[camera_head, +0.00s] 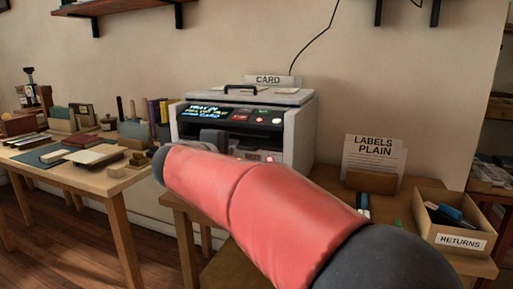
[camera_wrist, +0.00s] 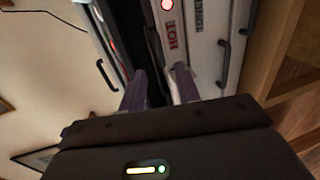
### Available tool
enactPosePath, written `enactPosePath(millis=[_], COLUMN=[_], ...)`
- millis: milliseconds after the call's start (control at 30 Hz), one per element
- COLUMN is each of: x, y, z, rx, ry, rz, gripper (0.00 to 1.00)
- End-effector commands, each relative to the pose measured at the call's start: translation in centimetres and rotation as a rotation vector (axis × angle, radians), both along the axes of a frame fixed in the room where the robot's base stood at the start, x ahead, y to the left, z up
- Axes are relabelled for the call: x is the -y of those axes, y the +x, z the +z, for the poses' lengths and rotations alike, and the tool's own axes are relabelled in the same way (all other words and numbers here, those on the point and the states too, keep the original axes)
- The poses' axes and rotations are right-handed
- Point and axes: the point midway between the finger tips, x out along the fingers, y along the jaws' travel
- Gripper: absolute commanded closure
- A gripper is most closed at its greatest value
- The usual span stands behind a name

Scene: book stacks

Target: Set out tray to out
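A white and grey machine (camera_head: 295,120) stands on the table, with a lit display (camera_head: 207,111) whose text seems to begin "TRAY IN". A "HOT" label (camera_wrist: 171,37) is on its front in the wrist view, beside a dark slot. A dark handle (camera_wrist: 223,63) sits on a lower front panel. My gripper (camera_wrist: 160,69) is at the machine's front, its two purple fingers apart over the slot area. I see nothing clearly held between them. The tray cannot be made out; my red arm hides much of the front in the head view.
A "RETURNS" box (camera_head: 455,240) and a "LABELS PLAIN" sign (camera_head: 372,158) stand on the table to the right. A "CARD" sign (camera_head: 270,79) is behind the machine. A second table (camera_head: 85,178) with books and papers is at left.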

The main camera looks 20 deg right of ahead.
Motion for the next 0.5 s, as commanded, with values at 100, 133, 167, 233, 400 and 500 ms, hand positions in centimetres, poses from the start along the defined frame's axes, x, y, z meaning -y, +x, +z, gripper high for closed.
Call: enactPosePath(millis=[100,133,167,233,400,500], x=[0.9,1.1,1.5,2.2,3.6,4.1], y=[1.1,1.5,1.8,2.8,4.8,5.4], z=[-0.2,-0.4,-0.5,-0.7,-1.3,-1.5], rx=[0.0,-0.001,-0.002,-0.002,-0.002,-0.001], ry=[-0.002,-0.002,-0.001,-0.001,-0.002,0.0], rz=[-0.003,-0.004,-0.005,-0.005,-0.002,-0.003], gripper=[0.68,0.68,0.68,0.68,0.68,0.68])
